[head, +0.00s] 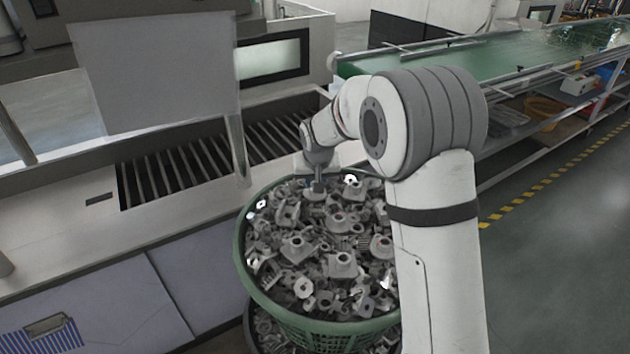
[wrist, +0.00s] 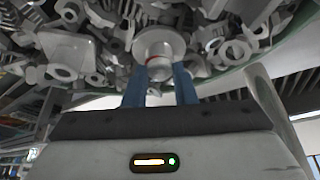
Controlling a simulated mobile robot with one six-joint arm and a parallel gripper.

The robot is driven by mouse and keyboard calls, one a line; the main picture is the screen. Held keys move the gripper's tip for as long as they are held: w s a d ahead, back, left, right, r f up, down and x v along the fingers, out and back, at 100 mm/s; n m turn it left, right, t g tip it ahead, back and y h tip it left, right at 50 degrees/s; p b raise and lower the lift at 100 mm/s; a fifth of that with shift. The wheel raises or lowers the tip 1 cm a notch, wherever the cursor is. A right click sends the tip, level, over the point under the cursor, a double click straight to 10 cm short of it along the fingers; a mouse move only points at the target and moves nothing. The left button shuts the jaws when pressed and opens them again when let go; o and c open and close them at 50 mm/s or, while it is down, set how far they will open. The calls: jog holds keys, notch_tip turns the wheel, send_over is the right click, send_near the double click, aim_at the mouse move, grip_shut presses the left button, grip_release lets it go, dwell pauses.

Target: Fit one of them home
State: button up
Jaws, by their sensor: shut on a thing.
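A green basket (head: 276,306) is heaped with grey metal parts (head: 298,247); its rim also shows in the wrist view (wrist: 236,80). My gripper (head: 318,188) reaches down at the back of the heap. In the wrist view my gripper (wrist: 160,88) has its two blue fingers on either side of a round, flanged metal part (wrist: 160,45) and is shut on it. The part is among or just against the other parts; I cannot tell whether it is clear of them. The far right of the basket is hidden behind my arm.
A machine with a slatted roller opening (head: 180,165) and a hanging grey panel (head: 155,70) stands behind and left of the basket. A green conveyor (head: 500,58) runs at the back right. Another filled container (head: 262,330) sits under the basket. The floor at right is clear.

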jog(key=shift+f, duration=0.2)
dwell(0.7)
jog(key=o, duration=1)
jog(key=shift+r, duration=0.2)
jog(key=b+v, duration=0.1)
jog(key=v, duration=0.6)
jog(key=shift+s+r, duration=0.25)
jog(key=shift+d, duration=0.1)
